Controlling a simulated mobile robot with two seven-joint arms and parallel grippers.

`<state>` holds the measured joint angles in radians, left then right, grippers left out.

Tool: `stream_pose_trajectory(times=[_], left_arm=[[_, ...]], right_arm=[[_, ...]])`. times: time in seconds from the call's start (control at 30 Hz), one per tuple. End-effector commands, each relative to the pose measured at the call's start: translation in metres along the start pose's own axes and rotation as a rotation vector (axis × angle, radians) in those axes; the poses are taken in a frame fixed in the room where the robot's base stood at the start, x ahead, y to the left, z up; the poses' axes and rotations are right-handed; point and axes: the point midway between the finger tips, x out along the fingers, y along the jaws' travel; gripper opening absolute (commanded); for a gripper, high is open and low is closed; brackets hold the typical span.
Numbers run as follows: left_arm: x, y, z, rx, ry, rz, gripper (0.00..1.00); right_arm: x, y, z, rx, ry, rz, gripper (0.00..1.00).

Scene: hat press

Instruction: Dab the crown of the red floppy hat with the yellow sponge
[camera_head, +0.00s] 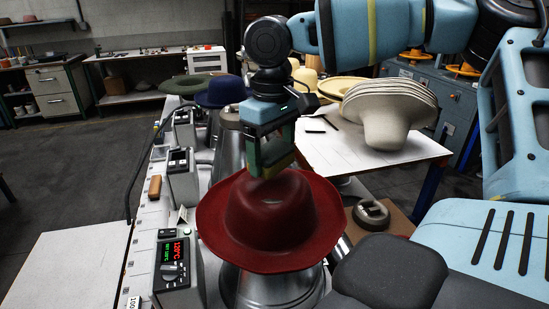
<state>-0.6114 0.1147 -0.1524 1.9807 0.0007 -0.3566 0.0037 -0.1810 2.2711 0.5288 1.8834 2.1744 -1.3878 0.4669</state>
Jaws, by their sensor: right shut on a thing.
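The red floppy hat (270,221) sits brim down on a round metal press stand in the middle of the head view. Its crown points up and has a soft dent on top. My right gripper (270,160) reaches in from the upper right and points down over the crown. It is shut on the yellow sponge (268,171), which is mostly hidden between the fingers and looks dull in the shade. The sponge's lower edge overlaps the back of the crown's top; I cannot tell whether it touches. My left gripper is not in view.
A control box with a red display (174,262) stands left of the hat. A blue hat (222,92) and a green hat (186,84) are on presses behind. The white surface (72,265) at left front is clear.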

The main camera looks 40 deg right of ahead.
Motion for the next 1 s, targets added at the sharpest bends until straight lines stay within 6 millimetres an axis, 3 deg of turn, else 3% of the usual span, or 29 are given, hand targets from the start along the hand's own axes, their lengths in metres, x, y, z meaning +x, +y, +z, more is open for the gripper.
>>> stream_pose_trajectory(times=[0.5,1.0], left_arm=[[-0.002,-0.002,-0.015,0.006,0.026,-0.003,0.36],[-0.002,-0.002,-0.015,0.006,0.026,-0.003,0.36]], right_arm=[[-0.035,0.000,0.000,0.000,0.003,0.000,0.58],[-0.036,0.000,0.000,0.000,0.001,-0.001,0.58]])
